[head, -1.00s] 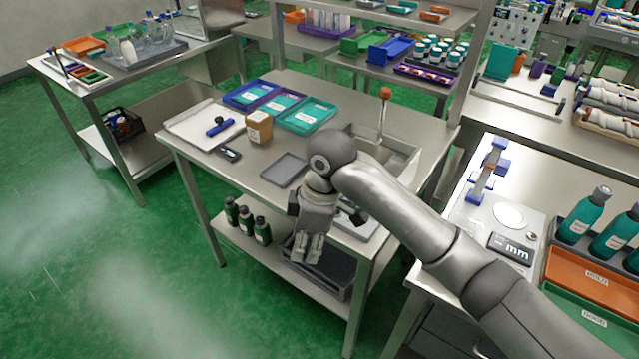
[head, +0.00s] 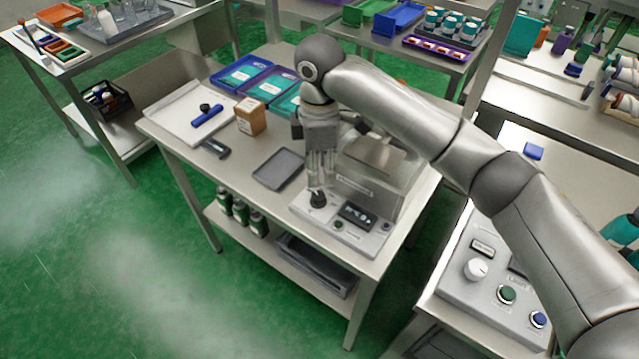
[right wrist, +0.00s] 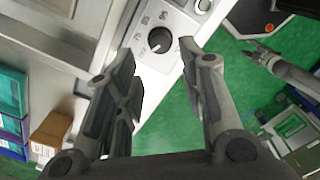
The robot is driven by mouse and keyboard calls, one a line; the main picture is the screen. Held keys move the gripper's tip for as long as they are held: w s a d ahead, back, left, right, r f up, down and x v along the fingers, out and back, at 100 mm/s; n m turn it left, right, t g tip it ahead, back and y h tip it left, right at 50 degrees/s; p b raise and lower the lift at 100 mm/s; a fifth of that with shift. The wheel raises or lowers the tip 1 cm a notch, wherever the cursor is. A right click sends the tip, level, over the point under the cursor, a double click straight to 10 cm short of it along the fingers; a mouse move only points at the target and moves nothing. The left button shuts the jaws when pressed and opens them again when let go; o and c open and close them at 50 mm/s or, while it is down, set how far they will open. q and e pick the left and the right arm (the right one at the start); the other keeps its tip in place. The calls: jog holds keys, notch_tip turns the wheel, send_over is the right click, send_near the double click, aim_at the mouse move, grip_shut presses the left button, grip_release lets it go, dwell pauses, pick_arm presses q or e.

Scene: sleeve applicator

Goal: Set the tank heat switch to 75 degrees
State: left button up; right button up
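The tank heat switch is a black round knob (head: 318,199) on the light control panel (head: 362,238) at the front of the metal tank (head: 385,178). My right gripper (head: 320,182) points down just above the knob. Its fingers (right wrist: 160,58) are spread, one on each side of the knob in the picture, with gaps showing. My left gripper (right wrist: 256,50) shows small over the floor in the right wrist view.
A dark display (head: 357,215) and a green button (head: 338,225) sit right of the knob. A grey tray (head: 278,168) and a brown box (head: 250,117) stand to the left. A second panel with a white knob (head: 476,269) is on the right-hand bench.

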aim_at(319, 195)
notch_tip(319, 195, down, 5)
jog(key=shift+s+f+p, duration=0.1)
jog(key=shift+p, duration=0.2)
notch_tip(319, 195, down, 3)
jog(key=shift+f, duration=0.1)
jog(key=c, duration=0.5)
jog(key=shift+c, duration=1)
pick_arm(q)
jog(key=shift+s+r, duration=0.3)
jog(key=shift+s, duration=0.3)
jog(key=shift+s+r, duration=0.25)
jog(key=shift+s, duration=0.3)
pick_arm(e)
jog(key=shift+c, duration=0.2)
